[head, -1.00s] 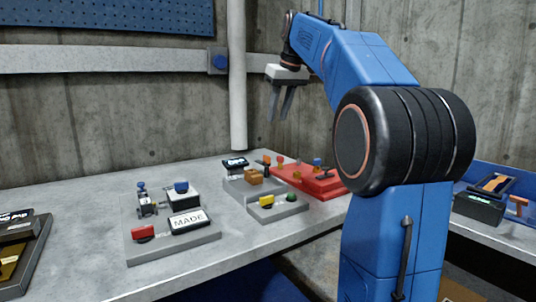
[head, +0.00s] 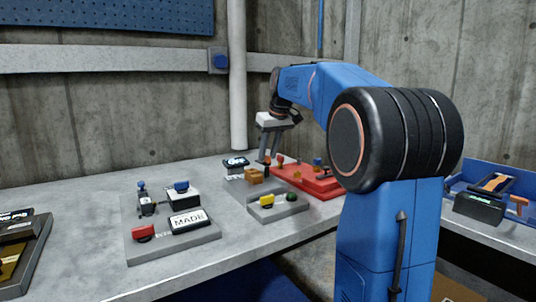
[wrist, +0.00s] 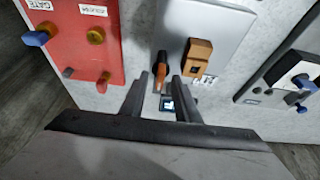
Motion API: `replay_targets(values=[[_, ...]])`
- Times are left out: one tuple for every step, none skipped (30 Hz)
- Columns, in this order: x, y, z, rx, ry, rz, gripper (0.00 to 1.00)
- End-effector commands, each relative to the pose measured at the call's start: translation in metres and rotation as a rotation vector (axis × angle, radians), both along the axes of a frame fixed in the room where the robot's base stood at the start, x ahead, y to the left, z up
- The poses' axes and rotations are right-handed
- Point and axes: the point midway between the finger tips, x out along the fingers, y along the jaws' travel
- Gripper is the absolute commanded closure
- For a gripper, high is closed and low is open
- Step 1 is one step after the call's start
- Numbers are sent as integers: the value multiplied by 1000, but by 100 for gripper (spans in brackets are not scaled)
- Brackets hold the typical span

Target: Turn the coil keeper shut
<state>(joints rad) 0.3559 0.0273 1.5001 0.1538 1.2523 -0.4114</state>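A grey panel (head: 241,190) on the bench carries a small dark turn handle with an orange tip (wrist: 161,66), an orange-brown block (wrist: 196,57) and a small lit display (head: 235,162). No readable label tells me which part is the coil keeper; the turn handle looks the likeliest. My gripper (wrist: 160,79) is open and empty, pointing down above this panel. In the wrist view the orange tip lies between and just beyond the fingertips; I cannot tell any contact. The display shows partly between the fingers. In the head view my gripper (head: 268,152) hides part of the handle.
A red panel (head: 318,186) with several knobs stands close beside the grey panel. A lower block with yellow and green buttons (head: 278,207) is in front. Another grey panel (head: 145,250) with a red button is left. A white pipe (head: 238,75) rises behind.

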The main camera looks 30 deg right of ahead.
Motion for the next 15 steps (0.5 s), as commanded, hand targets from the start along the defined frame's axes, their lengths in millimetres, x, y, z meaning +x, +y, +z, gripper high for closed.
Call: replay_targets(values=[[1, 0, -3, 0, 0, 0, 71], [2, 0, -4, 0, 0, 0, 71], [2, 0, -5, 0, 0, 0, 71], [2, 0, -6, 0, 0, 0, 71], [2, 0, -6, 0, 0, 0, 71], [3, 0, -6, 0, 0, 0, 71], [3, 0, -6, 0, 0, 0, 71], [3, 0, -6, 0, 0, 0, 71], [3, 0, -6, 0, 0, 0, 71], [3, 0, -6, 0, 0, 0, 71], [3, 0, -6, 0, 0, 0, 71], [3, 0, -6, 0, 0, 0, 71], [3, 0, -6, 0, 0, 0, 78], [3, 0, -6, 0, 0, 0, 85], [3, 0, -6, 0, 0, 0, 95]])
